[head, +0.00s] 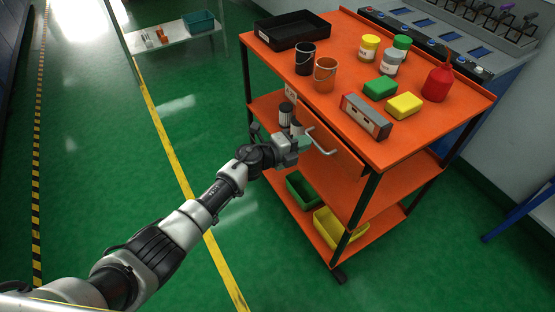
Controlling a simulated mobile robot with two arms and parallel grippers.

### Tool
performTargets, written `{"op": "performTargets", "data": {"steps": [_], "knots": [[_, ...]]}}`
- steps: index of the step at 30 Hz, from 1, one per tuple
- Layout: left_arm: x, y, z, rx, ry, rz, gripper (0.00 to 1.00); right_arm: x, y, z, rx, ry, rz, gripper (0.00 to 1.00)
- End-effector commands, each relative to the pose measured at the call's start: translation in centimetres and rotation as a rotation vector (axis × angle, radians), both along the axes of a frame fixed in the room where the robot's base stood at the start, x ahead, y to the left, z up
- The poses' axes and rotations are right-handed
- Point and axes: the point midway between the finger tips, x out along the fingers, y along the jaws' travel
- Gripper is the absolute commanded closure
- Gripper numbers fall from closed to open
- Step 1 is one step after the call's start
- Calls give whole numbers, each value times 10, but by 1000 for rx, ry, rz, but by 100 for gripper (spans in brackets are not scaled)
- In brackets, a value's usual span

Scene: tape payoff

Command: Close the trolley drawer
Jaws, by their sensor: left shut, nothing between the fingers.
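The orange trolley (445,137) stands at the centre right. Its drawer front (345,156), an orange panel with a grey bar handle (322,147), is under the top shelf on the side facing me. A dark line shows between the drawer front and the top; I cannot tell exactly how far out the drawer is. My left gripper (304,142) is shut and empty, at the left of the drawer front beside the handle. I cannot tell whether it touches either. My right gripper is not in view.
The trolley top holds a black tray (292,30), two small buckets (325,75), jars, a red bottle (437,82), a level (366,116) and green and yellow blocks. Lower down are green and yellow bins (334,229).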

Motion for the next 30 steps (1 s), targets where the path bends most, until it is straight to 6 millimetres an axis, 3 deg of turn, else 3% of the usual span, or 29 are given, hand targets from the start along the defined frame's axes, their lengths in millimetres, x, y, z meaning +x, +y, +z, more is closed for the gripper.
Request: {"op": "performTargets", "data": {"steps": [3, 11, 24, 30], "knots": [[11, -16, -3, 0, 0, 0, 100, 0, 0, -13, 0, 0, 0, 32], [20, -30, -1, 0, 0, 1, 100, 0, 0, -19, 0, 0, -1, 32], [21, -30, 2, -3, -2, 2, 100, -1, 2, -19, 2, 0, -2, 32], [22, -16, -2, -2, -3, 3, 100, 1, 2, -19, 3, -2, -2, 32]]}}
